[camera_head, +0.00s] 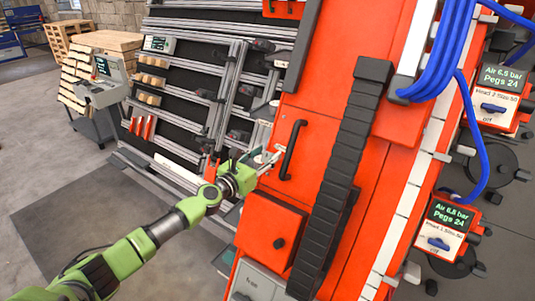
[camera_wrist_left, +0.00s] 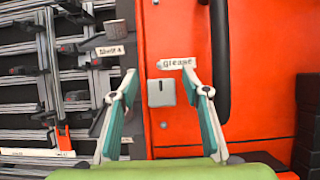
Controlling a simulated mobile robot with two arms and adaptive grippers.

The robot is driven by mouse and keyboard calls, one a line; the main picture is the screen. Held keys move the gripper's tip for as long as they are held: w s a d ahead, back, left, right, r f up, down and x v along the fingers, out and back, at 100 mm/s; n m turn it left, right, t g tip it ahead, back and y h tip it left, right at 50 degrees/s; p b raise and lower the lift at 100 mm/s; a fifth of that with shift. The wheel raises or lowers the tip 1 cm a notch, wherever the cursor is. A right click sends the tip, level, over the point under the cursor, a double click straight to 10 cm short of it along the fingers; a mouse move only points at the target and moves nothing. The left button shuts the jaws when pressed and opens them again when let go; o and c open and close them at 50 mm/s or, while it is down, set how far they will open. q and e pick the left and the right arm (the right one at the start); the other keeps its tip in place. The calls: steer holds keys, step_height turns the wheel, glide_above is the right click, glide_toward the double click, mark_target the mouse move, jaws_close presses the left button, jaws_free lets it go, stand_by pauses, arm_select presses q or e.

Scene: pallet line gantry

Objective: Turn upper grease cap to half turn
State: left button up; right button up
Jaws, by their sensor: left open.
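My left gripper (camera_head: 267,159) reaches the orange machine front, left of a black bar handle (camera_head: 292,150). The left wrist view shows its two fingers spread wide apart with nothing between them (camera_wrist_left: 159,73). Beyond the fingers is a small grey square fitting (camera_wrist_left: 161,92) with a short upright mark, on the orange panel under a white "grease" label (camera_wrist_left: 177,63). This looks like the grease cap; I cannot tell whether it is the upper one. The fingers appear apart from it. In the head view my gripper hides this spot. My right gripper is not in view.
An orange box with a black knob (camera_head: 279,243) juts out below my gripper. A black cable chain (camera_head: 345,165) runs to the right. A rack of aluminium rails (camera_head: 205,85) stands left of the machine. The floor mat (camera_head: 105,215) at lower left looks clear.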

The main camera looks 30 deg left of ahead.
arm_select(q)
steer(key=shift+w+d, duration=0.1)
steer(key=shift+w, duration=0.4)
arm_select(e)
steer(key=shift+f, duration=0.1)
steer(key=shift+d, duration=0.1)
arm_select(q)
steer(key=c, duration=1.1)
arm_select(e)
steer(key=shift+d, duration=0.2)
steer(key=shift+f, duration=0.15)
